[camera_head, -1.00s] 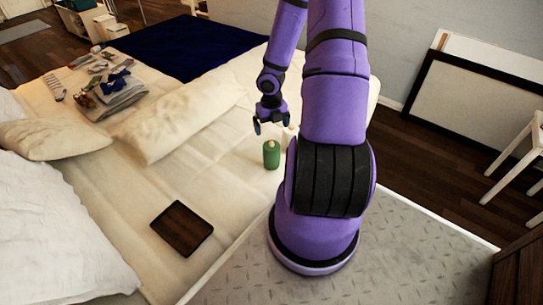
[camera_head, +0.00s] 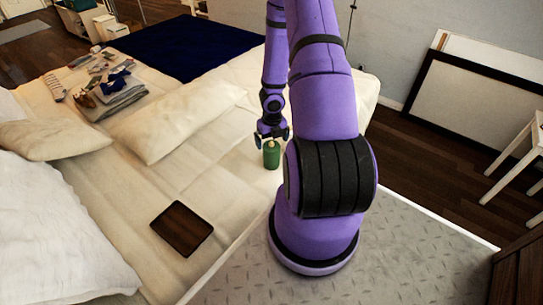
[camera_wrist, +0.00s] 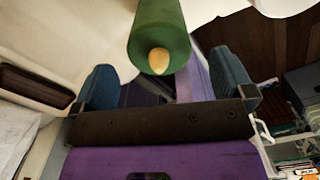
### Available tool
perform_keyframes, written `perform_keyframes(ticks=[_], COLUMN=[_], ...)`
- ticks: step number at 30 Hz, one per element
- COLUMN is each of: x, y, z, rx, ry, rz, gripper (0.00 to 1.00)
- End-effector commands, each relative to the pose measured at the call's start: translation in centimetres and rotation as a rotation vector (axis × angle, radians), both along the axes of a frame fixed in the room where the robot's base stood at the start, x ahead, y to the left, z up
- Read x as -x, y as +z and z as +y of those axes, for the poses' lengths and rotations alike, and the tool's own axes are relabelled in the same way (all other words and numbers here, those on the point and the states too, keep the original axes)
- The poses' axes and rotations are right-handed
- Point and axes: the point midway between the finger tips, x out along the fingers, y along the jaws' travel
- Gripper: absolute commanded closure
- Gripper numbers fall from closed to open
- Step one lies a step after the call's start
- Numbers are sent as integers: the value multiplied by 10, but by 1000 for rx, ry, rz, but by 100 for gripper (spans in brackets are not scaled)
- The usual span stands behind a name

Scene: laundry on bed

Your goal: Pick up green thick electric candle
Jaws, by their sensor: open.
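The green thick electric candle (camera_head: 271,157) stands upright on the bed (camera_head: 215,160), just left of my arm. In the wrist view the candle (camera_wrist: 160,28) shows its green side and yellowish flame tip at the top middle. My gripper (camera_head: 271,137) is at the candle's top in the head view. In the wrist view my gripper (camera_wrist: 165,85) is open, with one blue-grey finger on each side of the flame tip's line. The candle body lies beyond the fingertips, and nothing is held.
A dark brown tray-like square (camera_head: 182,229) lies on the bed at the lower left. A long cream pillow (camera_head: 180,120) lies left of the candle. Folded clothes (camera_head: 110,95) lie farther back, and a dark blue blanket (camera_head: 185,47) covers the far end.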

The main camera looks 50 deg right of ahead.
Motion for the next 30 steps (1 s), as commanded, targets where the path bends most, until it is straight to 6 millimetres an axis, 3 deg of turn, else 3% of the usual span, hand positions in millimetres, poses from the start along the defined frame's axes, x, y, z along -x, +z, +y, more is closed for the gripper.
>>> perform_keyframes(ticks=[17, 27, 30], x=[0, 0, 0], y=[-42, -45, -45], z=[1, 0, 0], rx=[-4, -1, -1], ry=[-2, -1, -1], rz=[1, 0, 0], gripper=[0, 0, 23])
